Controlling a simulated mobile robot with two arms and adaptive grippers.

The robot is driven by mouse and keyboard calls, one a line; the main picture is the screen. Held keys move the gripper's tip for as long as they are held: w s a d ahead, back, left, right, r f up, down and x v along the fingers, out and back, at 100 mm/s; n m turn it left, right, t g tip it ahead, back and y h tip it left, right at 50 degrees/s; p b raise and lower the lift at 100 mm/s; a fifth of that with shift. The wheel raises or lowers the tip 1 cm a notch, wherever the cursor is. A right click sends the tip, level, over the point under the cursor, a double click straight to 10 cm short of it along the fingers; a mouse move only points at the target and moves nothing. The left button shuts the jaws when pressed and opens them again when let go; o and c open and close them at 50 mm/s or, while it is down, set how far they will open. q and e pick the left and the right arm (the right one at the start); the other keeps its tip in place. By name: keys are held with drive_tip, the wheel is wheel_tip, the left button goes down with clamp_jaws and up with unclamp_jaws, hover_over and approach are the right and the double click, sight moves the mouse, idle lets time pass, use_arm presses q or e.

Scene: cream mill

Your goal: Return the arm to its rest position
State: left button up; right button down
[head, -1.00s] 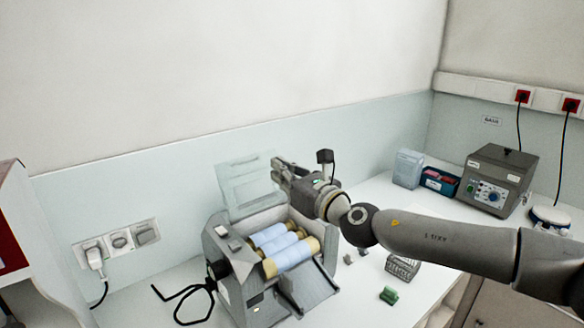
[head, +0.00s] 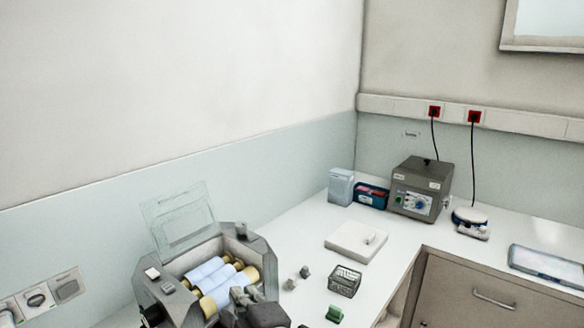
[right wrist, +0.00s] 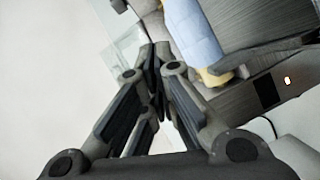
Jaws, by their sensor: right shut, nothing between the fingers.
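The cream mill (head: 157,287) stands on the bench at the lower left of the head view, with its clear lid (head: 178,213) raised. Blue rollers with yellow ends (head: 208,270) lie side by side inside it. My right gripper (head: 243,297) shows dark at the bottom edge, in front of the mill's near side; most of the arm is out of the frame. In the right wrist view its fingers (right wrist: 155,62) are shut together and hold nothing. The mill's rollers (right wrist: 197,35) and grey side (right wrist: 262,70) show beyond them. My left gripper is not in view.
On the bench stand a wire basket (head: 344,281), a green item (head: 334,314), a white pad (head: 356,241), a grey box device (head: 421,188) and a blue container (head: 371,195). A tablet-like tray (head: 548,264) lies at the right. The bench between is mostly clear.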

drive_tip(key=s+d+f+m+g+h, duration=0.2)
drive_tip(key=s+d+f+m, duration=0.35)
drive_tip(key=d+f, duration=0.25)
drive_tip(key=s+d+f+m+g+h, duration=0.3)
drive_tip(key=s+d+f+m, duration=0.25)
drive_tip(key=d+f, duration=0.2)
drive_tip(key=s+d+f+m+g+h, duration=0.1)
drive_tip(key=s+d+f+m+g, duration=0.25)
drive_tip(key=s+d, duration=0.45)
drive_tip(key=s+d+f+m+g+h, duration=0.15)
drive_tip(key=s+d+f+m, duration=0.35)
drive_tip(key=s, duration=0.5)
wheel_tip(320, 180, down, 29)
drive_tip(key=s+d+n+g+b, duration=0.1)
drive_tip(key=s+g+b, duration=0.1)
drive_tip(key=b, duration=0.1)
drive_tip(key=s+d+f+g+b, duration=0.1)
drive_tip(key=s+d+f+b, duration=0.1)
drive_tip(key=s+f, duration=1.5)
drive_tip(key=shift+d+f, duration=0.6)
drive_tip(key=shift+f, duration=0.15)
